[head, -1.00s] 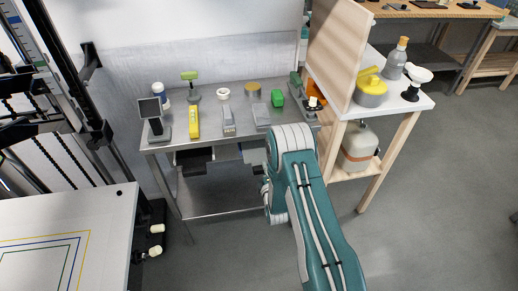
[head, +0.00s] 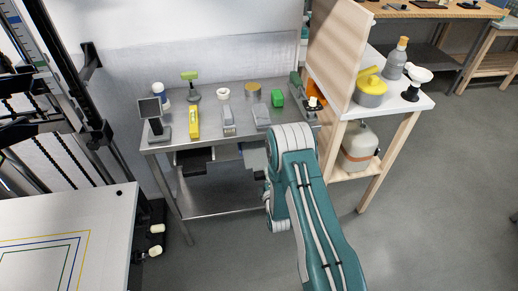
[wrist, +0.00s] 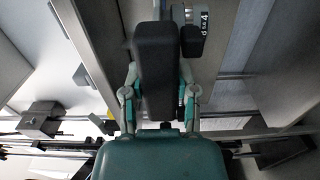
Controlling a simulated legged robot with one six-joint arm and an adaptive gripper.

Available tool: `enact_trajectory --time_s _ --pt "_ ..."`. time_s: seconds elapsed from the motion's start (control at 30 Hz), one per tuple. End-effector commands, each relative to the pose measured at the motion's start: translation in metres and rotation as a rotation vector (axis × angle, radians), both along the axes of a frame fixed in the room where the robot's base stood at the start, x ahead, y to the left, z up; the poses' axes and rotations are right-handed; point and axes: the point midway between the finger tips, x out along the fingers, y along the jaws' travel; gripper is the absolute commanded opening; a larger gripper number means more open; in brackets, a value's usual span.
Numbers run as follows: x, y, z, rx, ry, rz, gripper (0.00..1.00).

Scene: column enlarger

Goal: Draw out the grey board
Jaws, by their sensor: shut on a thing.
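The grey board (head: 254,158) shows under the front edge of the steel table in the head view, just left of my arm, which hides part of it. In the wrist view my gripper (wrist: 160,95) has its two fingers on either side of a dark block (wrist: 155,65), shut on it. This block appears to be the grip of the board, but the join is not visible. In the head view my gripper is mostly hidden behind my arm.
A black board (head: 195,160) sits under the same table to the left. The steel table (head: 165,144) carries several small tools. In the wrist view a labelled round part (wrist: 192,14) lies close beside the block. A wooden bench (head: 352,128) stands right; the floor in front is clear.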

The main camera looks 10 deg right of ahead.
Motion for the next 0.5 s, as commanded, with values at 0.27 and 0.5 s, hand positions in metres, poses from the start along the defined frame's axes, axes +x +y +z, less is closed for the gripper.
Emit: enact_trajectory --time_s 0.27,0.5 --pt "-0.012 0.0 0.001 0.0 -0.001 0.0 0.0" --pt "-0.022 0.0 0.0 0.0 -0.001 0.0 0.0"
